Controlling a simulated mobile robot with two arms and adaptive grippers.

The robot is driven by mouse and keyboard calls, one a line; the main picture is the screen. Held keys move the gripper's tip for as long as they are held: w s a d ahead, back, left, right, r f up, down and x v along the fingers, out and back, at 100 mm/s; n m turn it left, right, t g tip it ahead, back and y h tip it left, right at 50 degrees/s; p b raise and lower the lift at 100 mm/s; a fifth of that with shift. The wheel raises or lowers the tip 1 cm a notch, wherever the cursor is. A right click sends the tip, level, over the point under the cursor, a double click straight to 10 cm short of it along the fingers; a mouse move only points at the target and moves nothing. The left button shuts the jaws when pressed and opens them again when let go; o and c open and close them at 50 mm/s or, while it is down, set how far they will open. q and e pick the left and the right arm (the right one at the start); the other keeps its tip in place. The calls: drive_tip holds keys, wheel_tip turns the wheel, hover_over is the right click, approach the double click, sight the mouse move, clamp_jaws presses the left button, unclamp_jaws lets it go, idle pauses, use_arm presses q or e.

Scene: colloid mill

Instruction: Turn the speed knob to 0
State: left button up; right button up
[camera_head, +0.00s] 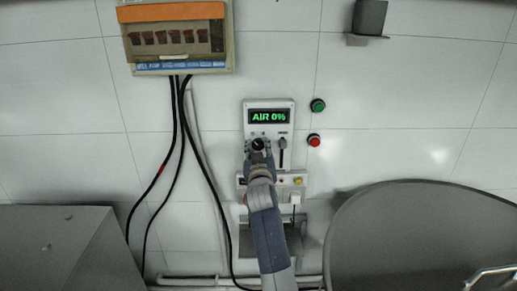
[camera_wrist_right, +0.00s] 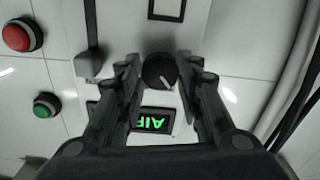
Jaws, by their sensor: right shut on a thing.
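The control panel (camera_head: 286,104) is a white box on the tiled wall in the head view. Its green display (camera_head: 269,116) reads "AIR 0%". The black round speed knob (camera_head: 258,144) sits below the display. My right gripper (camera_head: 259,151) reaches up to the knob and partly covers it. In the right wrist view the knob (camera_wrist_right: 159,72) has a light pointer line and lies between the two fingers of my right gripper (camera_wrist_right: 159,76), which is shut on it. Part of the display (camera_wrist_right: 153,121) shows there too. My left gripper is not in view.
A slider (camera_head: 282,143) is right of the knob. Green (camera_head: 318,105) and red (camera_head: 314,140) buttons are on the wall to the right. A breaker box (camera_head: 177,66) with black cables hangs at the upper left. A large grey rounded vessel (camera_head: 420,240) stands at the lower right.

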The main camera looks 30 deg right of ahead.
drive_tip(key=n, duration=0.1)
drive_tip(key=n+p, duration=0.1)
drive_tip(key=n, duration=0.1)
drive_tip(key=shift+d+r+n, duration=0.15)
drive_tip(key=shift+n, duration=0.15)
drive_tip(key=n+p, duration=0.1)
drive_tip(key=n, duration=0.3)
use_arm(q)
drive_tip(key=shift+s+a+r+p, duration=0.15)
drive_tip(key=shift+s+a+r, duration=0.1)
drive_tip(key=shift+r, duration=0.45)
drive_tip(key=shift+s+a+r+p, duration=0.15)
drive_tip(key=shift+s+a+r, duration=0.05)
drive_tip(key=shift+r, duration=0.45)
use_arm(e)
drive_tip(key=shift+r+n, duration=0.1)
drive_tip(key=shift+n, duration=1)
drive_tip(key=o, duration=1.1)
drive_tip(key=shift+d, duration=0.1)
drive_tip(key=shift+w+d+f, duration=0.15)
drive_tip(key=shift+f, duration=0.1)
drive_tip(key=shift+s+a, duration=0.3)
drive_tip(key=shift+a, duration=0.05)
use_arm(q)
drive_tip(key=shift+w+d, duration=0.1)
use_arm(e)
drive_tip(key=v, duration=1.1)
drive_tip(key=shift+s+f, duration=0.1)
